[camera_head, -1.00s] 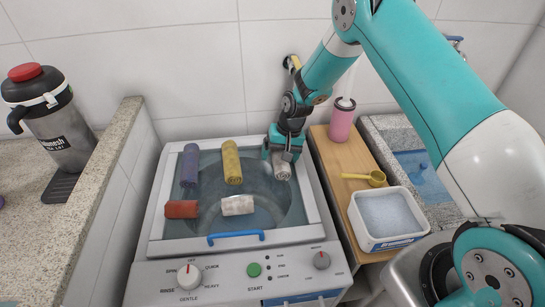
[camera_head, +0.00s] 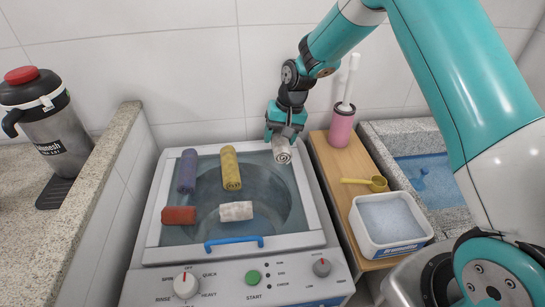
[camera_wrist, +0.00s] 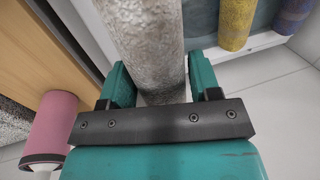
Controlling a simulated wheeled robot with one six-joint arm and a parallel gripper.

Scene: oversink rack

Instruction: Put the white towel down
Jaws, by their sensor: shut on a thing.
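My gripper (camera_head: 285,135) is shut on a rolled white towel (camera_head: 282,153), greyish and mottled, near the washer's back right corner. In the wrist view the white towel (camera_wrist: 148,35) runs between the two teal fingers of my gripper (camera_wrist: 161,75). The towel appears raised above the washer top; its exact height is hard to tell. Another whitish roll (camera_head: 236,211) lies on the washer's glass lid (camera_head: 205,217), near the front, apart from my gripper.
A purple roll (camera_head: 188,171), a yellow roll (camera_head: 231,169) and a red roll (camera_head: 179,215) also lie on the washer top. A wooden shelf to the right holds a pink cup (camera_head: 341,126), a yellow scoop (camera_head: 377,184) and a white tub (camera_head: 427,225). The lid's right part is clear.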

